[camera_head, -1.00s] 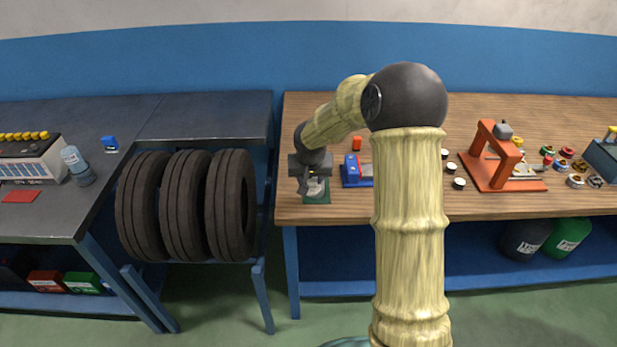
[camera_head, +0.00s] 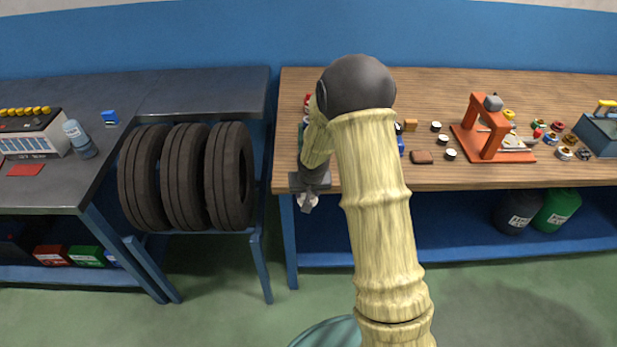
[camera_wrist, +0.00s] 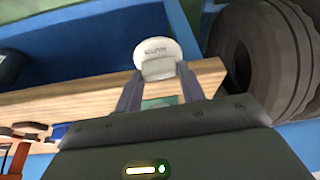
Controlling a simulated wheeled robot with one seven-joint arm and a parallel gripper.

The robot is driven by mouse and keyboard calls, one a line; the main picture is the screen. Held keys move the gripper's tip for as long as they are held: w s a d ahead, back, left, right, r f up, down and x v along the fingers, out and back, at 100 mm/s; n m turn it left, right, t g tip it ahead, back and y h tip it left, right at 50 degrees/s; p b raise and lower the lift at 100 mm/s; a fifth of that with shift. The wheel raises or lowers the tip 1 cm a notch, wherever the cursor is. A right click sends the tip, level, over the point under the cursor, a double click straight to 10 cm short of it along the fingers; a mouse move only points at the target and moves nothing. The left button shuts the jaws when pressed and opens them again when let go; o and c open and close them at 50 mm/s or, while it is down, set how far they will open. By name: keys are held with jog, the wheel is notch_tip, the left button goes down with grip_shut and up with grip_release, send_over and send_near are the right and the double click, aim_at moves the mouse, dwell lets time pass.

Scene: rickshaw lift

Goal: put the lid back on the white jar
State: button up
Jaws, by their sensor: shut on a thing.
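My gripper (camera_head: 307,203) is low in front of the wooden bench's front edge, near its left corner. Its fingers are shut on a white rounded thing with dark lettering (camera_wrist: 158,58), which sticks out past the fingertips in the wrist view. It shows small and pale in the head view (camera_head: 305,198). I cannot tell whether it is the white jar or its lid. No second white jar part is plainly visible; my arm hides part of the bench's left end. A green patch (camera_wrist: 160,102) shows on the bench between the fingers in the wrist view.
Three black tyres (camera_head: 230,177) stand on a blue rack left of my gripper. Open floor lies in front.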

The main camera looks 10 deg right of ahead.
jog(key=s+d+f+n, duration=0.1)
jog(key=s+f, duration=0.4)
jog(key=f, duration=0.1)
jog(key=shift+f, duration=0.35)
